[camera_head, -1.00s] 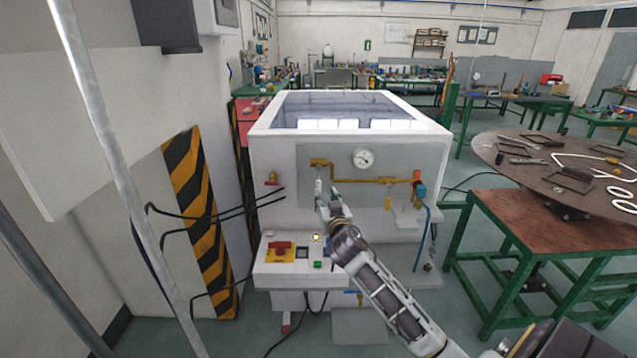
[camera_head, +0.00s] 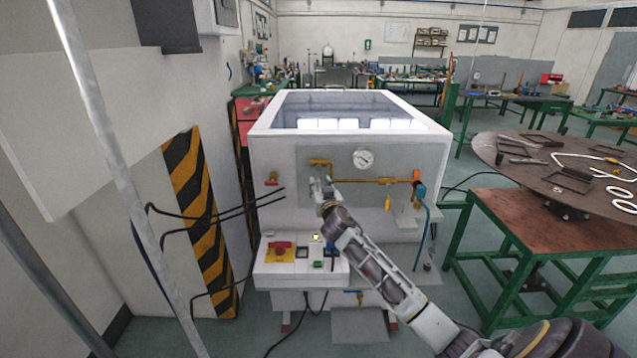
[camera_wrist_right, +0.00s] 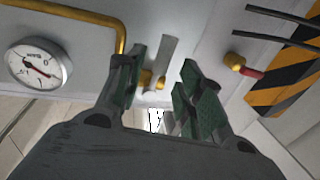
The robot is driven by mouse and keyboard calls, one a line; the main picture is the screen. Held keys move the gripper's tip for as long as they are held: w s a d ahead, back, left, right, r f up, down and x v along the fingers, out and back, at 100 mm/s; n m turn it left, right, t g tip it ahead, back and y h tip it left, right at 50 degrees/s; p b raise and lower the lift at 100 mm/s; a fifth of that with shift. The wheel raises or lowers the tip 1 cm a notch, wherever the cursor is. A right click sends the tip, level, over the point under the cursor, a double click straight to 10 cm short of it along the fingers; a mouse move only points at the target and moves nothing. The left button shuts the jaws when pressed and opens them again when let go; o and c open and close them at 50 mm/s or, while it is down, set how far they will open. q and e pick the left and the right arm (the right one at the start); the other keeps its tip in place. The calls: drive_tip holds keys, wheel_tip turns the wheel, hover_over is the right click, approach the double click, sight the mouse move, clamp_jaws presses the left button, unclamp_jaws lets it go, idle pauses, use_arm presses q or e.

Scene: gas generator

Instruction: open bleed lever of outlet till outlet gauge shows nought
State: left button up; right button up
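The round white gauge (camera_head: 363,159) sits on the grey panel of the white machine. It shows larger in the wrist view (camera_wrist_right: 40,64), with its needle away from the 0 mark. A brass pipe (camera_head: 345,180) runs below the gauge in the head view. My right gripper (camera_head: 321,187) is at the pipe's left end. In the wrist view its green-padded fingers (camera_wrist_right: 163,80) are apart, with a flat grey lever (camera_wrist_right: 168,60) on a brass valve showing between them. I cannot tell whether a finger touches the lever. My left gripper is not in view.
A brass fitting with a red part (camera_head: 271,179) sits left of the panel. An orange-topped valve with a blue hose (camera_head: 427,205) is at the right. A control box with a red switch (camera_head: 281,249) juts out below. A round-topped workbench (camera_head: 500,155) stands at the right.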

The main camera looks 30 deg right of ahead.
sight(319, 183)
drive_tip(key=shift+x, duration=1.7)
drive_tip(key=shift+c, duration=0.2)
clamp_jaws()
